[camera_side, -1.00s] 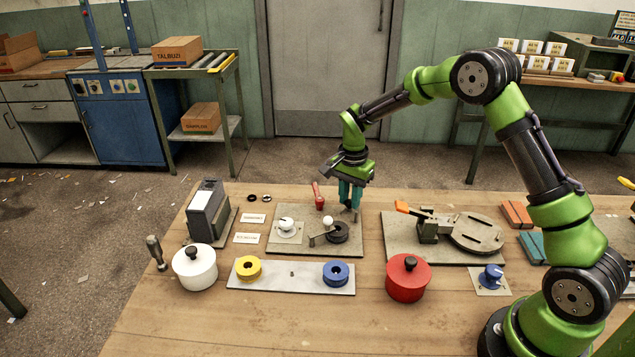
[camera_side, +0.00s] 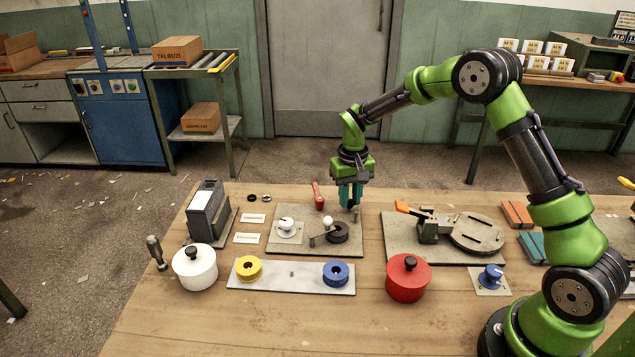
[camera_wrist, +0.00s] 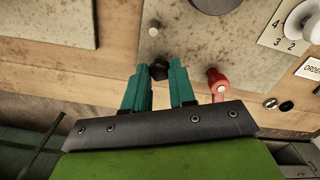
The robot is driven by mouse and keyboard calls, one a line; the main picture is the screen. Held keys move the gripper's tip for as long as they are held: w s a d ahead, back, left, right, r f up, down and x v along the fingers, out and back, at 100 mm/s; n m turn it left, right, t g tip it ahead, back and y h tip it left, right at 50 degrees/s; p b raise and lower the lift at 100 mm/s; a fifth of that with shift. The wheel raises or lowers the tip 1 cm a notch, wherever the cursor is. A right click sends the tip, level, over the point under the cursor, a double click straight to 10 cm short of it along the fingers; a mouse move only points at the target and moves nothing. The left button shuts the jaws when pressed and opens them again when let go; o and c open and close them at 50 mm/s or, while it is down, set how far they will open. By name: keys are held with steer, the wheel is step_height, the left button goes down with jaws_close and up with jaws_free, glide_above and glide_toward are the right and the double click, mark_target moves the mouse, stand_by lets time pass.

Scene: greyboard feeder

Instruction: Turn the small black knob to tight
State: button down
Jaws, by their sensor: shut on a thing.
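The small black knob (camera_wrist: 158,71) shows in the wrist view between the tips of my two teal fingers, near the edge of the grey plate. My gripper (camera_wrist: 160,75) is shut on it. In the side view, my gripper (camera_side: 350,202) points down at the back right of the middle plate (camera_side: 282,248), and the fingers mostly hide the knob. I cannot make out any tight mark or the knob's pointing direction.
A red-handled lever (camera_side: 318,197) stands close left of my gripper. In front are a white-balled crank (camera_side: 327,222) and a white dial (camera_side: 287,227). A small grey peg (camera_side: 356,214) is beside the fingers. An orange-handled fixture (camera_side: 428,228) lies to the right.

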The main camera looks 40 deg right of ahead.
steer(key=n, duration=0.4)
steer(key=shift+n, duration=0.3)
steer(key=n, duration=0.3)
steer(key=shift+n, duration=0.3)
steer(key=n, duration=0.4)
steer(key=shift+n, duration=2.1)
steer(key=c, duration=0.9)
jaws_free()
